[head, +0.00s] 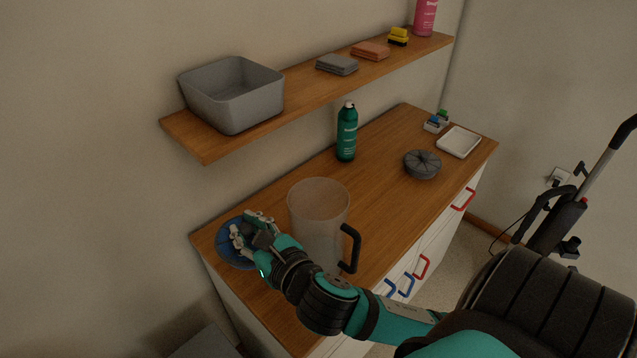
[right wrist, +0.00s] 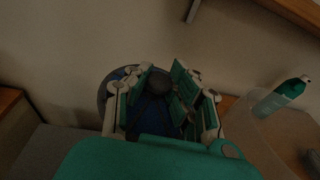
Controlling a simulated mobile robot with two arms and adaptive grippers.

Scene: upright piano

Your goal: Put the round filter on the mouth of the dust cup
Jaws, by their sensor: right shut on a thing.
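The dust cup (head: 316,222) is a tall, clear, tinted jug with a black handle. It stands upright near the counter's front left, its round mouth open at the top. A round blue disc with a grey rim, which looks like the round filter (head: 223,247), is at the counter's left end. It also shows in the right wrist view (right wrist: 104,98), with a dark knob in its middle. My right gripper (head: 252,236) is shut on this knob, left of the cup. I cannot tell whether the disc touches the counter. My left gripper is out of view.
A dark grey ribbed disc (head: 422,165), a green bottle (head: 347,135), a white tray (head: 459,142) and small blocks (head: 437,121) stand farther back on the counter. A shelf (head: 300,92) with a grey bin (head: 232,95) hangs above.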

